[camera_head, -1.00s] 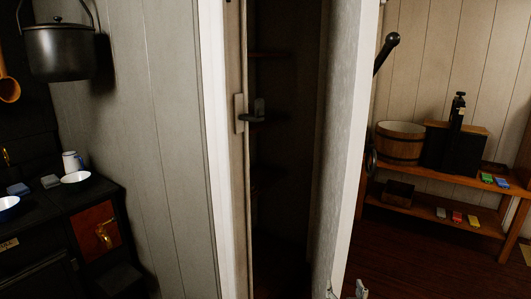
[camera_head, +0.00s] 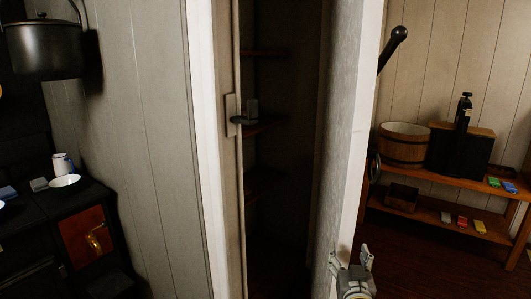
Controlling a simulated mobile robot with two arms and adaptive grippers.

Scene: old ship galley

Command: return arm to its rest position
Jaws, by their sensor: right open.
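My right gripper (camera_head: 350,262) shows at the bottom of the head view, right of centre. Its two fingers point up and stand apart, with nothing between them. It is in front of the lower edge of the white-edged, grey door (camera_head: 343,150). I cannot tell whether it touches the door. My left gripper is not in view.
A narrow dark cupboard (camera_head: 283,150) with shelves stands open in the middle, a latch (camera_head: 243,119) on its left edge. At left are a black stove (camera_head: 35,225) and a hanging pot (camera_head: 43,48). At right a wooden shelf (camera_head: 440,215) holds a bucket (camera_head: 403,146).

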